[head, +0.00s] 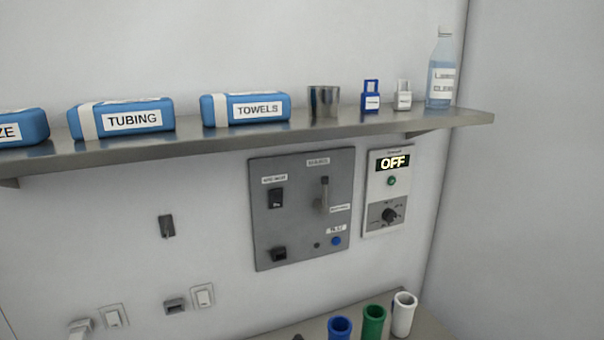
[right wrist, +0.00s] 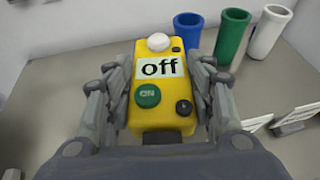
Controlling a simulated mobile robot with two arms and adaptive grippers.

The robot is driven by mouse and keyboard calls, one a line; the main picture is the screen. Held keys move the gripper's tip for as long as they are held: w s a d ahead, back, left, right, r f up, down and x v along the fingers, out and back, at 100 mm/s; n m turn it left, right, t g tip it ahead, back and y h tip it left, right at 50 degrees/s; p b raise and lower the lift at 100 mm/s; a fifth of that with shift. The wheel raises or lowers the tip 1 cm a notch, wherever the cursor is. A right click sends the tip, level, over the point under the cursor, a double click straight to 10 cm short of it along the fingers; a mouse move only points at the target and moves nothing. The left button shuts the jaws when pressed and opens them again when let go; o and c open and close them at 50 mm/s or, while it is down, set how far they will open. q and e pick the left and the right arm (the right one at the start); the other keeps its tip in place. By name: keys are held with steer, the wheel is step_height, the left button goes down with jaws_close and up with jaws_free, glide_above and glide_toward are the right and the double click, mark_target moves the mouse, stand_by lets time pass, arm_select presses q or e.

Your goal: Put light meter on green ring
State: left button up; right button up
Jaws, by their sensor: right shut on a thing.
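In the right wrist view my right gripper (right wrist: 160,78) is shut on a yellow handheld device, which looks like the light meter (right wrist: 174,110). One finger is on each side of it. The meter has a white dome at its far end, a label reading "off", a green button marked ON and a small black knob. I cannot make out a green ring in either view. My left gripper is in neither view.
Blue (head: 339,328), green (head: 374,322) and white (head: 403,314) open tubes stand on the counter (right wrist: 50,88) near the wall.

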steer(key=w+d+r+m+h, duration=0.1)
steer(key=w+d+r, duration=0.1)
steer(key=d+r, duration=0.3)
steer(key=w+d+r+m+h, duration=0.1)
steer(key=d+r, duration=0.5)
steer(key=r, duration=0.8)
steer(key=shift+w+r+m+t+h, duration=0.2)
steer(key=shift+w+m+t+h, duration=0.15)
steer(key=shift+w+h, duration=0.45)
steer(key=shift+w, duration=0.15)
